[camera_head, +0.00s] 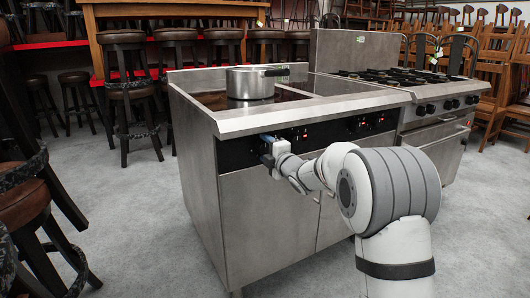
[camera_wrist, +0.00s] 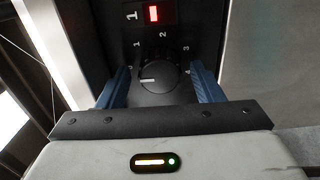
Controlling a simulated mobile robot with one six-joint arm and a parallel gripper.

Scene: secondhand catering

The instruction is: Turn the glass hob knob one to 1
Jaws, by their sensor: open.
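The black hob knob (camera_wrist: 166,76) is on a dark control panel in the wrist view, under a large printed 1. A scale from 0 to 4 is printed around it. Its white pointer line points left, near the 0 mark and away from the 1. My gripper (camera_wrist: 160,70) is open, with one blue finger on each side of the knob. I cannot tell whether the fingers touch it. In the head view my gripper (camera_head: 267,141) is at the left part of the hob's front panel and hides this knob.
A small red display (camera_wrist: 154,13) is lit beside the printed 1. A steel pot (camera_head: 250,84) stands on the glass hob (camera_head: 212,101). More knobs (camera_head: 364,124) are further right on the panel. A gas range (camera_head: 440,90) adjoins on the right. Stools (camera_head: 128,90) stand at left; grey floor is clear in front.

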